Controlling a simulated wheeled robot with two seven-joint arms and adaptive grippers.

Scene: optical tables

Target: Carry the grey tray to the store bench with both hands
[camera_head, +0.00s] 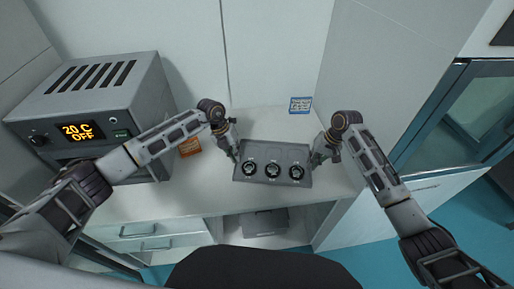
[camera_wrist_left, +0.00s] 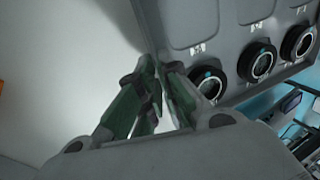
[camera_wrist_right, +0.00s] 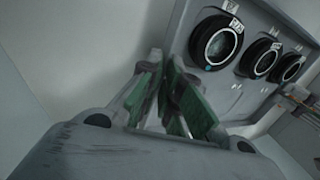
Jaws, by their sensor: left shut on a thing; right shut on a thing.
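The grey tray (camera_head: 274,151) is in the middle of the head view, over the white bench top near its front edge. It holds three round black-rimmed parts in a row, the middle one (camera_head: 272,171) among them. My left gripper (camera_head: 236,155) is shut on the tray's left edge. My right gripper (camera_head: 313,158) is shut on its right edge. The tray also shows in the left wrist view (camera_wrist_left: 215,60) and the right wrist view (camera_wrist_right: 262,25). I cannot tell whether the tray touches the bench top.
A grey heater box (camera_head: 100,105) reading "20 C OFF" stands on the bench (camera_head: 185,195) at left. A white side panel (camera_head: 375,70) closes the right. A grey box (camera_head: 265,222) sits below the bench.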

